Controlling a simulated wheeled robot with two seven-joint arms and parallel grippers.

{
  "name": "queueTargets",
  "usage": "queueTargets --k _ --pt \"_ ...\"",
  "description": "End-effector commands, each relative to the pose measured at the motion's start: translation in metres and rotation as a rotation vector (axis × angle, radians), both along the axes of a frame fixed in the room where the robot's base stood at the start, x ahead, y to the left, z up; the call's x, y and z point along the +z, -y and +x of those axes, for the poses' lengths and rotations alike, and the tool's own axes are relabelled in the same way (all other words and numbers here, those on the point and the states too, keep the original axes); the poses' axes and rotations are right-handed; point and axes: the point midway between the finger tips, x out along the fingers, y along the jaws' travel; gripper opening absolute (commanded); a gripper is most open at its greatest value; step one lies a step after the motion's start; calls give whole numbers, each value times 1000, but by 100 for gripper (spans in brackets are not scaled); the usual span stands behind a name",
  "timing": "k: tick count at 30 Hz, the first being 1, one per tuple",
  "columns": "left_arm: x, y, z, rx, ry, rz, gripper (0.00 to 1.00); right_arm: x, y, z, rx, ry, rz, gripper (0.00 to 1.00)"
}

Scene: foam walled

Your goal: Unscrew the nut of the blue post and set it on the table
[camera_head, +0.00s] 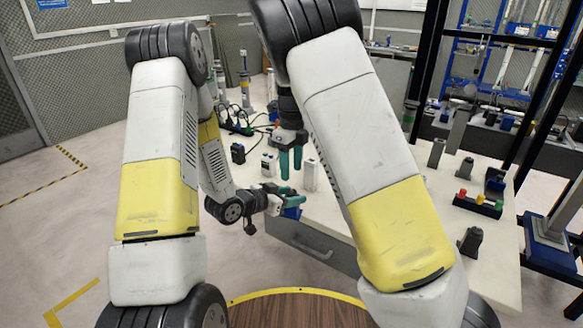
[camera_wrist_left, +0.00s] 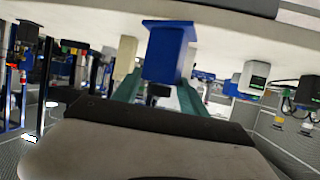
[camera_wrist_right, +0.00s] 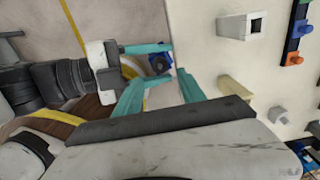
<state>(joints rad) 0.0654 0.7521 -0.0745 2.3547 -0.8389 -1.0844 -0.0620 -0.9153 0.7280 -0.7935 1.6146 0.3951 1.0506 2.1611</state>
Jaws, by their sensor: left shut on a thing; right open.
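The blue post (camera_head: 291,212) is small in the head view, beside the table's front edge. My left gripper (camera_head: 297,199) is shut on it. In the left wrist view the blue post (camera_wrist_left: 167,50) is a blocky body between the teal fingers, with a dark part at its lower end. In the right wrist view the post (camera_wrist_right: 160,63) shows a dark round top, which may be the nut, and floor around it. My right gripper (camera_head: 291,170) is open and empty, fingers down, above and behind the left one. The post is just beyond its fingertips (camera_wrist_right: 163,78) in the right wrist view.
The pale table (camera_head: 400,235) has a white block (camera_head: 310,175) near the grippers and a white-and-black device (camera_head: 268,164) left of it. A rack with coloured blocks (camera_head: 478,203) and dark fixtures stand at right. Bare tabletop lies between, partly hidden by my right arm.

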Motion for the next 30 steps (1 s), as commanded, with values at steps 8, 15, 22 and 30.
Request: queueTargets --k 8,15,22,30 --pt "0 0 0 0 1 -1 0 -42 1 -1 -5 -3 -4 47" --pt "0 0 0 0 1 -1 0 -70 1 -1 -4 -2 -3 47" --pt "0 0 0 0 1 -1 0 -75 1 0 -3 -1 -1 47" --pt "0 0 0 0 1 -1 0 -75 1 0 -3 -1 -1 22"
